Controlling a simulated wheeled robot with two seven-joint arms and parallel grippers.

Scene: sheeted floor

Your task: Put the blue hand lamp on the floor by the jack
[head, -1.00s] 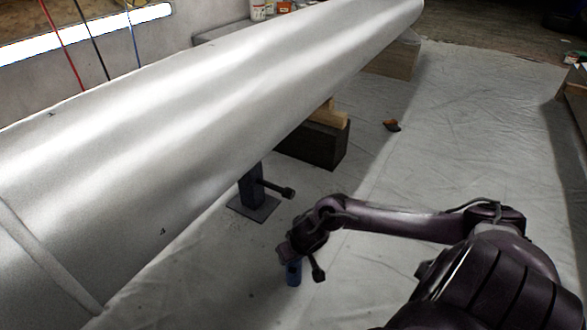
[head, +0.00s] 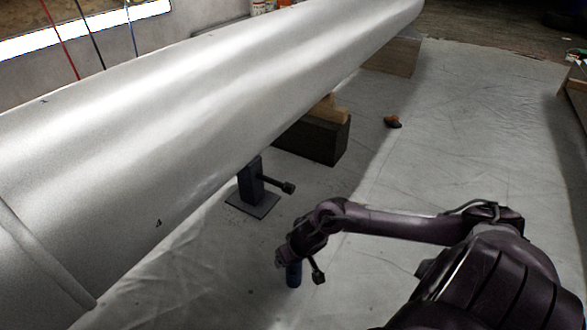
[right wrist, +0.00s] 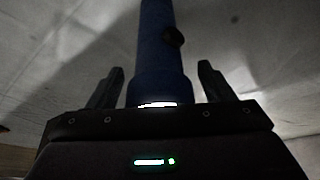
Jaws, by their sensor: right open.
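The blue hand lamp (head: 294,274) stands upright on the sheeted floor in the head view, partly hidden behind my right gripper (head: 284,257). In the right wrist view the lamp (right wrist: 158,60) runs up the middle of the picture, between the two fingers of my right gripper (right wrist: 160,88). The fingers are open, with a gap on each side of the lamp. The jack (head: 252,188) stands on its square base plate under the big pipe, a little behind and left of the lamp. My left gripper is not in view.
The large pale pipe (head: 190,100) crosses the view from lower left to upper right. A dark block with wood on top (head: 318,138) stands under it. The floor (head: 450,140) at the right is largely clear.

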